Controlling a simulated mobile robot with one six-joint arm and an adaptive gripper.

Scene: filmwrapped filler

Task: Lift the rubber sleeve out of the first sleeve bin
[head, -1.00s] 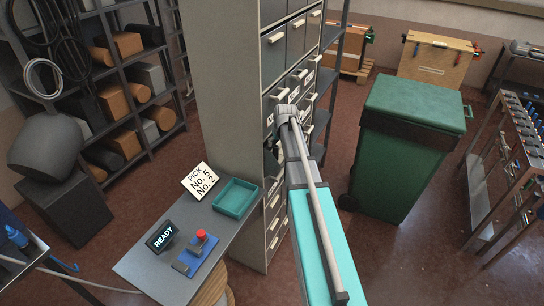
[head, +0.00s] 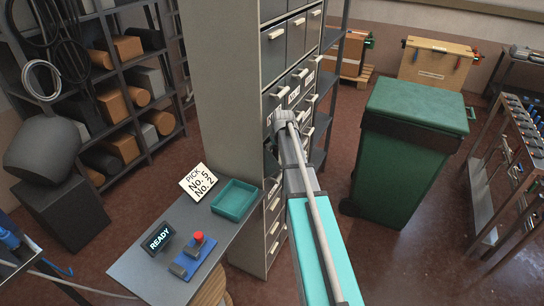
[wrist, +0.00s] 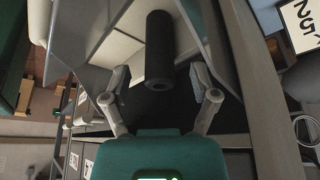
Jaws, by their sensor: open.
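The rubber sleeve is a dark cylinder (wrist: 160,50) with a hole in its near end, seen in the wrist view. It lies inside a grey open bin (wrist: 115,45) with pale inner faces. My gripper (wrist: 159,80) is open, with one finger on each side of the sleeve's near end. I see gaps between the fingers and the sleeve, and nothing is held. In the head view my arm reaches to the drawer cabinet (head: 224,110); the gripper and the sleeve are hidden there behind the arm and the cabinet.
More closed bins with pale handles (head: 296,40) surround the opening. A table (head: 150,272) at front left carries a teal tray (head: 236,199), a sign reading "PICK No. 5 No. 2" (head: 198,182) and a READY display (head: 158,239). A green wheeled bin (head: 412,150) stands right of my arm.

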